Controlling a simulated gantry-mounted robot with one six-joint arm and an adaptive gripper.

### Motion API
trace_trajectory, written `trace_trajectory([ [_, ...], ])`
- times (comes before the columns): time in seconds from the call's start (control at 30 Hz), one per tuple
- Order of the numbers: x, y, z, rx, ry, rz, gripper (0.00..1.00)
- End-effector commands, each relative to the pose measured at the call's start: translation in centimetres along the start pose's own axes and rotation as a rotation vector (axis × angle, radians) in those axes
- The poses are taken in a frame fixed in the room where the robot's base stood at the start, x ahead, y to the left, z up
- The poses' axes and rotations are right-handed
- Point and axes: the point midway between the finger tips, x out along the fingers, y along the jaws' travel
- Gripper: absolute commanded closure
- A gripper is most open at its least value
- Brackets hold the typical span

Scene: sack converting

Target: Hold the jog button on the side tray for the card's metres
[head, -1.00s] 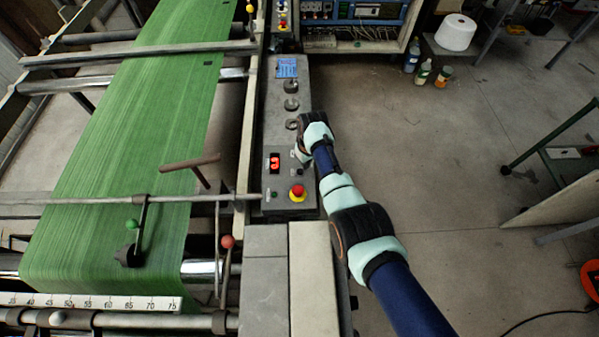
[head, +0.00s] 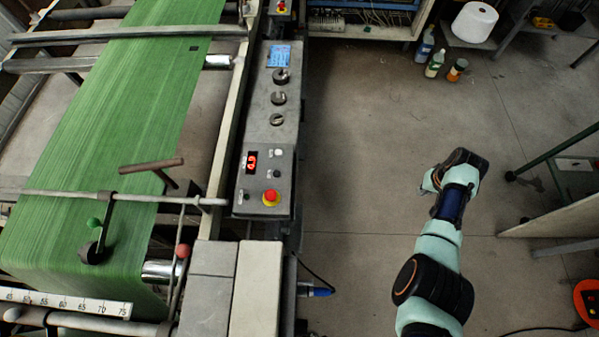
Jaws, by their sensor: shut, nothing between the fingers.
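The grey side tray (head: 262,222) runs beside the green web (head: 130,120). Which button is the jog button I cannot read. A blue rectangle with fine print (head: 278,55), perhaps the card, lies at the tray's far end; its text is unreadable. My gripper (head: 430,182) is shut and empty over the open floor, well right of the tray, touching nothing. Its fingertips show only small.
Several dark knobs (head: 279,98) line the tray's far half. A white cone (head: 474,22) and bottles (head: 435,64) are at the back right. The floor between is clear.

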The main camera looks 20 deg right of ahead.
Motion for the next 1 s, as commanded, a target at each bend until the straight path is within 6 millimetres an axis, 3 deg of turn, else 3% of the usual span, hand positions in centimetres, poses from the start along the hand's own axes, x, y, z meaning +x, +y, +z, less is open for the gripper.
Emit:
trace_trajectory([
  [1.0, 1.2, 0.0, 0.1, 0.000, 0.001, 0.000, 1.00],
])
